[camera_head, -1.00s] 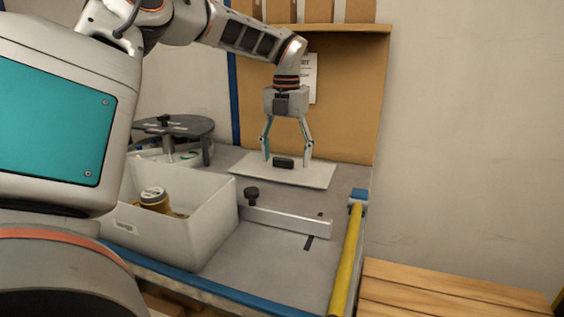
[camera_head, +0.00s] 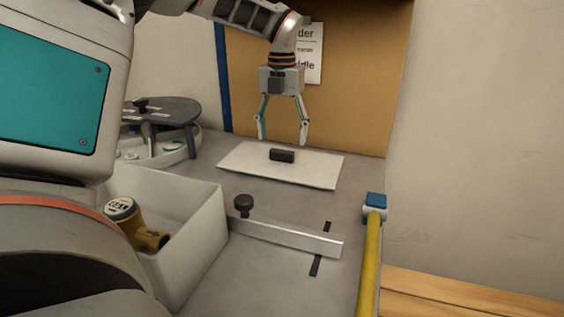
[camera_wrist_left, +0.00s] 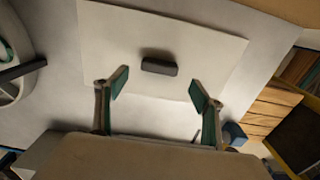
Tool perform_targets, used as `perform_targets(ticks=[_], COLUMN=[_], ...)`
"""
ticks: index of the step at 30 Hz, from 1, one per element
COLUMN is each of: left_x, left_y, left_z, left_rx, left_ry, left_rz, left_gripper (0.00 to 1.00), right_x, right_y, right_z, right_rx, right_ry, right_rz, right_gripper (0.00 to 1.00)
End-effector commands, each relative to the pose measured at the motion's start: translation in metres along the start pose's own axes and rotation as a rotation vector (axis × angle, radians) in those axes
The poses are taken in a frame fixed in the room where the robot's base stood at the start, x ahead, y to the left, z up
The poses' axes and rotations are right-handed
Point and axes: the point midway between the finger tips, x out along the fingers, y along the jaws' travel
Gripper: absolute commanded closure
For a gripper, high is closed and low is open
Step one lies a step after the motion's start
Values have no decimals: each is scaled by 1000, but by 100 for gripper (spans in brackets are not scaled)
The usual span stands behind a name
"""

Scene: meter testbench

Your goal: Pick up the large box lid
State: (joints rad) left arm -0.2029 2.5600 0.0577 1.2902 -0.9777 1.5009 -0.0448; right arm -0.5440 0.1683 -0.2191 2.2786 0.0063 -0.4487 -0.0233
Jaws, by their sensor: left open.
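The large box lid (camera_head: 315,168) is a flat white panel lying on the grey bench. A black block-shaped handle (camera_head: 282,155) sits on its middle. My left gripper (camera_head: 282,142) is open and empty, pointing down just above the lid at its far side. In the left wrist view, the lid (camera_wrist_left: 205,50) fills the upper middle, and its handle (camera_wrist_left: 159,67) lies between and ahead of the two open fingertips (camera_wrist_left: 158,88). The fingers appear apart from the handle. My right gripper is not in view.
A white box (camera_head: 200,235) holding a yellow-brass meter (camera_head: 150,238) stands at the left front. A metal bar with a black knob (camera_head: 285,235) lies in front of the lid. A round grey stand (camera_head: 165,112) is at the left back. A yellow rail (camera_head: 369,265) runs along the right edge.

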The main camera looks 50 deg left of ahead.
Motion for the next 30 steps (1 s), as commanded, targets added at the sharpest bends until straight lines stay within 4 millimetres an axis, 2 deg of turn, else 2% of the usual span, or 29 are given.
perform_targets(ticks=[12, 21, 22, 27, 30], left_x=[53, 57, 57, 57, 57], left_y=[2, 2, 2, 2, 1], left_z=[4, 4, 4, 4, 4], left_rx=[-1, -2, -2, -2, -2], left_ry=[3, 0, 0, 0, -1], left_rz=[3, 0, 0, 1, 1], left_gripper=[32, 32, 35, 76, 76], right_x=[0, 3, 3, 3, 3], right_y=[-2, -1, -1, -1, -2], right_z=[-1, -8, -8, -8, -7], right_rx=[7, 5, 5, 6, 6], right_ry=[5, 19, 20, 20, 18], right_rz=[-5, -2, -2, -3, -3], right_gripper=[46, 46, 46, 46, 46])
